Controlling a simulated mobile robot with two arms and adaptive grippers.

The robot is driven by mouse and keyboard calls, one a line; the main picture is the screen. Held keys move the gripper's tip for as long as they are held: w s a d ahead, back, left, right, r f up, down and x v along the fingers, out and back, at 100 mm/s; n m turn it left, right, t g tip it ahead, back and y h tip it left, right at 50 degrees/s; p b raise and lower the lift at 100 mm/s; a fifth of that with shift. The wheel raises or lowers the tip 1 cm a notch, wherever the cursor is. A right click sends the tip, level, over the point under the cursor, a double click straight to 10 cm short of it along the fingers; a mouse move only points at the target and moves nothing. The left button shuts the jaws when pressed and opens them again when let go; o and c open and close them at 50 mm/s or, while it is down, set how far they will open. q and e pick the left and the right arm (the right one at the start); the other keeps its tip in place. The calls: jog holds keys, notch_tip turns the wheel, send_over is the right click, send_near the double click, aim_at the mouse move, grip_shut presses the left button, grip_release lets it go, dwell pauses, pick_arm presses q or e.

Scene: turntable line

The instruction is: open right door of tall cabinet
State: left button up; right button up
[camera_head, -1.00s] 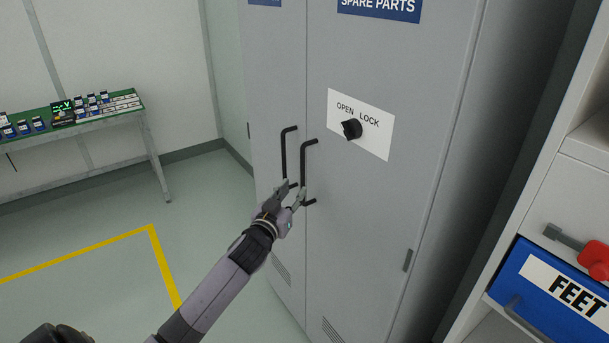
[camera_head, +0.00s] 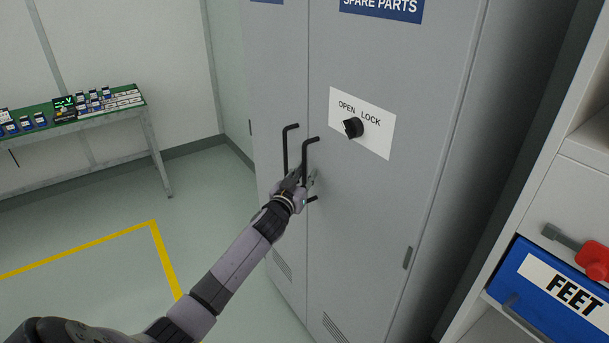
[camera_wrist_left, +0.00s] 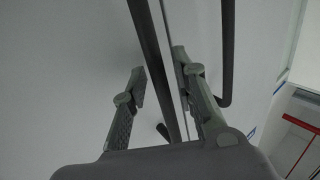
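The tall grey cabinet has a right door (camera_head: 375,215) and a left door (camera_head: 276,90), both shut. The right door carries a black bar handle (camera_head: 305,153). The left door's similar handle (camera_head: 286,150) is just left of it. My left gripper (camera_head: 302,180) is at the lower part of the right handle. In the left wrist view its open fingers (camera_wrist_left: 164,88) stand either side of a dark bar handle (camera_wrist_left: 150,42), with gaps visible. The other handle (camera_wrist_left: 228,50) is outside the fingers. A black knob (camera_head: 353,128) sits on the OPEN/LOCK plate. My right gripper is out of view.
At right stands a white shelf unit (camera_head: 550,205) with a blue FEET bin (camera_head: 540,281) and a red-and-grey item (camera_head: 594,260). A green-topped table (camera_head: 70,118) with small items is at far left. The floor (camera_head: 90,222) before the cabinet is clear, with yellow lines.

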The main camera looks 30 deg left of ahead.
pick_arm(q)
grip_shut()
dwell(0.6)
